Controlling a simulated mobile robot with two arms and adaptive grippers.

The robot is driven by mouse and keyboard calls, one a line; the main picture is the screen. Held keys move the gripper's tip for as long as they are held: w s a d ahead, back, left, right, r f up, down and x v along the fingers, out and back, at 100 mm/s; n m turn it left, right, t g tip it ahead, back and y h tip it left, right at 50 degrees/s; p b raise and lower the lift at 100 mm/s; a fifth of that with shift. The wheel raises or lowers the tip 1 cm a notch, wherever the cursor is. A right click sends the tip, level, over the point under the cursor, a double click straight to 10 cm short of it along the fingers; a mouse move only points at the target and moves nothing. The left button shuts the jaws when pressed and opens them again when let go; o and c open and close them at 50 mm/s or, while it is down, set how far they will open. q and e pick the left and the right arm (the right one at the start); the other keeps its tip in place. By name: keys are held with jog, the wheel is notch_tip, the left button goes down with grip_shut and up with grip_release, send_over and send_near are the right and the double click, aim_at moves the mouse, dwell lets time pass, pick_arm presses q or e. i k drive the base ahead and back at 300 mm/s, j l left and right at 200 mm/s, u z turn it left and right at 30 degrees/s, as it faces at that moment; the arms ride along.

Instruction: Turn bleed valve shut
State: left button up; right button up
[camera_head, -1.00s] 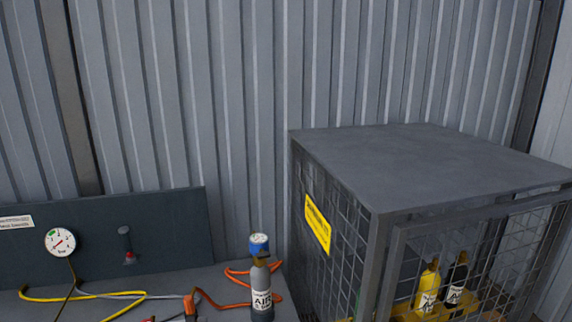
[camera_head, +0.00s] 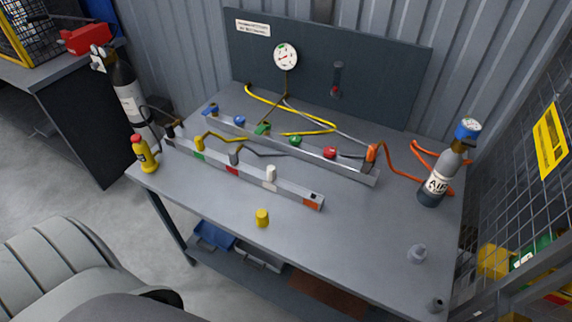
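Two valve rails lie on the grey workbench (camera_head: 350,240). The rear rail (camera_head: 350,173) carries several coloured knobs, among them a blue knob (camera_head: 239,121), a green knob (camera_head: 296,141) and a red knob (camera_head: 330,153). An orange fitting (camera_head: 371,153) is at its right end. The front rail (camera_head: 205,157) carries a yellow handle (camera_head: 199,142), a grey one (camera_head: 235,155) and a white one (camera_head: 271,174). I cannot tell which of these is the bleed valve. A round pressure gauge (camera_head: 285,57) is on the dark back panel. Neither of my grippers is in view.
A grey AIR cylinder (camera_head: 437,180) with a blue top stands at the bench's right, beside the mesh cage (camera_head: 520,160). A yellow bottle (camera_head: 143,154) and a black-topped cylinder (camera_head: 129,92) are at the left. A loose yellow cap (camera_head: 262,218) stands near the front edge.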

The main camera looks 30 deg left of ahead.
aim_at(330, 151)
jog(key=u, duration=0.8)
jog(key=i+j, duration=0.1)
jog(key=j, duration=0.25)
jog(key=j+u, duration=0.1)
jog(key=j, duration=0.2)
jog(key=i+j, duration=0.15)
jog(key=j, duration=0.2)
